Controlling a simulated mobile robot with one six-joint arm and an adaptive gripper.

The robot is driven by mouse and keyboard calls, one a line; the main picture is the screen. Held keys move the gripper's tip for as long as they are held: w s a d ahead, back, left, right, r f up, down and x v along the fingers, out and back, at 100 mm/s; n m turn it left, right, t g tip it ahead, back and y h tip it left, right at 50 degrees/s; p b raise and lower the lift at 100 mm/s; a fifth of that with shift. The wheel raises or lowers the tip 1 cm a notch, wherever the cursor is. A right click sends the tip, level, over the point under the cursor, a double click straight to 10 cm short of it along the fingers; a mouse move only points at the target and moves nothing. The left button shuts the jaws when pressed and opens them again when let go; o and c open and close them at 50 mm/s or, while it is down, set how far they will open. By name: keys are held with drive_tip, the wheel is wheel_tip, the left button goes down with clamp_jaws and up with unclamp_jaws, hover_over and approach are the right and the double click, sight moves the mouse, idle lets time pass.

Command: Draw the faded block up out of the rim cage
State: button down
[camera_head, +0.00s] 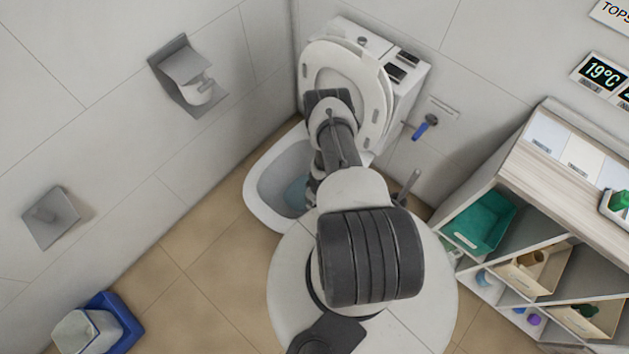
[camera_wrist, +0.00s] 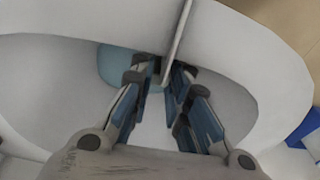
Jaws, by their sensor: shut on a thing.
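My gripper (camera_wrist: 160,73) reaches into the white toilet bowl (camera_wrist: 60,85) in the wrist view. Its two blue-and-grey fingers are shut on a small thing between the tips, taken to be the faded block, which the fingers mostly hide. A thin pale strap (camera_wrist: 178,40) runs over the bowl's rim down to the fingertips; it looks like the rim cage's hanger. The cage body cannot be made out. In the head view the toilet bowl (camera_head: 262,190) stands below my arm, which hides the gripper and cage.
The raised toilet lid and seat (camera_head: 318,60) stand close behind my arm. A blue-handled valve (camera_head: 425,127) is on the wall at right. A shelf cart (camera_head: 535,165) with bins stands further right. A blue-and-white bin (camera_head: 115,318) is at lower left. Floor is clear left of the bowl.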

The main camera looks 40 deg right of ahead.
drive_tip(key=shift+r+p, duration=2.6)
drive_tip(key=shift+r, duration=0.9)
wheel_tip(320, 180, up, 8)
drive_tip(key=p, duration=0.6)
drive_tip(key=shift+f, duration=0.1)
wheel_tip(320, 180, down, 9)
drive_tip(key=b, duration=0.6)
drive_tip(key=shift+r+b, duration=0.2)
drive_tip(key=shift+b, duration=0.1)
drive_tip(key=shift+r, duration=0.1)
